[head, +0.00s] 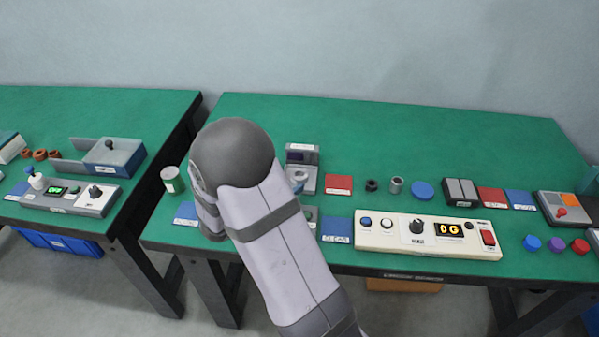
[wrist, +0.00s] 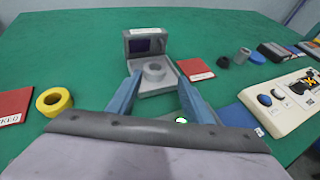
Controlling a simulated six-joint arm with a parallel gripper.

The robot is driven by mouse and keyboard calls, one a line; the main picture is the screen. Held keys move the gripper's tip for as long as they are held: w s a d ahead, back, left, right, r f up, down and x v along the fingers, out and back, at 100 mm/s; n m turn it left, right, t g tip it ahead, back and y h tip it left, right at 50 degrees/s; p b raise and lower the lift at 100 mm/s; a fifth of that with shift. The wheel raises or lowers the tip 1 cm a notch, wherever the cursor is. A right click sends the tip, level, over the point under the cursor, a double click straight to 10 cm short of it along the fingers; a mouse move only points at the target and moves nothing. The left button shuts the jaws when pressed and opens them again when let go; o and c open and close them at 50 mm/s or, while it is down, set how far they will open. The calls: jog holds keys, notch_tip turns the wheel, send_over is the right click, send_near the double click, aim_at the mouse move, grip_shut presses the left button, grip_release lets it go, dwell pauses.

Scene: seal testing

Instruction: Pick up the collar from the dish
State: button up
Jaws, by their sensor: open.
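A thick grey ring (wrist: 154,71), which looks like the collar, lies flat on the grey base of a small device with a dark screen (wrist: 147,45). In the head view the ring (head: 299,174) shows just past my arm. I cannot make out a separate dish; the ring's support is the device's grey base (wrist: 153,90). My gripper (wrist: 159,77) is open and empty, its two blue-grey fingers reaching towards the ring from either side in the picture. I cannot tell how high they are above it. In the head view my arm hides most of the gripper.
A white control panel (head: 428,235) is in front. The back of the table is clear.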

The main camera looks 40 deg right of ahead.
aim_at(302, 172)
jog(key=shift+w+f, duration=0.2)
jog(key=shift+w, duration=0.05)
jog(key=shift+p+x, duration=0.8)
jog(key=shift+x, duration=2.85)
jog(key=shift+w, duration=0.2)
jog(key=c, duration=0.9)
jog(key=shift+c, duration=0.5)
jog(key=shift+r, duration=0.15)
notch_tip(302, 172, up, 10)
